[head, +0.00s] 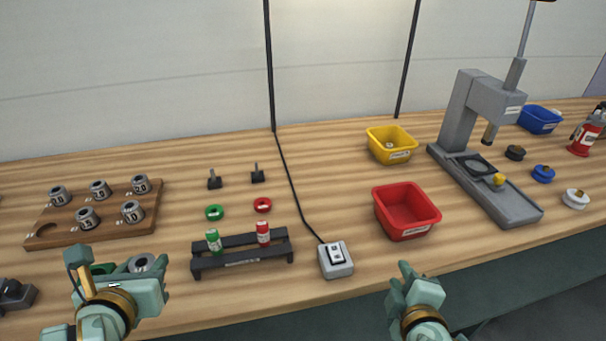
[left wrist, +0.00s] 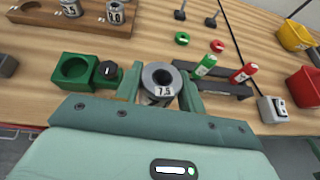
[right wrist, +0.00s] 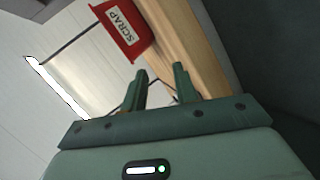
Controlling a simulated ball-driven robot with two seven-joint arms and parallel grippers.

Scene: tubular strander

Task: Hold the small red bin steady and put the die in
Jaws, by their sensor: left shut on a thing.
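The small red bin (head: 407,222) stands open at the right middle of the table, empty as far as I see. In the right wrist view its SCRAP label shows on the bin (right wrist: 124,35). My left gripper (head: 140,268) is shut on a grey ring-shaped die (head: 143,262), which carries the label 7.5 in the left wrist view (left wrist: 160,78). It is at the front left, well away from the bin. My right gripper (head: 408,272) is open and empty, in front of the bin and apart from it; its fingers (right wrist: 163,88) are spread.
A wooden board (head: 150,200) holds several dies at left. A black rack (head: 240,262) with green and red bottles and a grey switch box (head: 336,261) lie between my left gripper and the bin. A yellow bin (head: 391,145) and a press (head: 480,130) stand behind and right.

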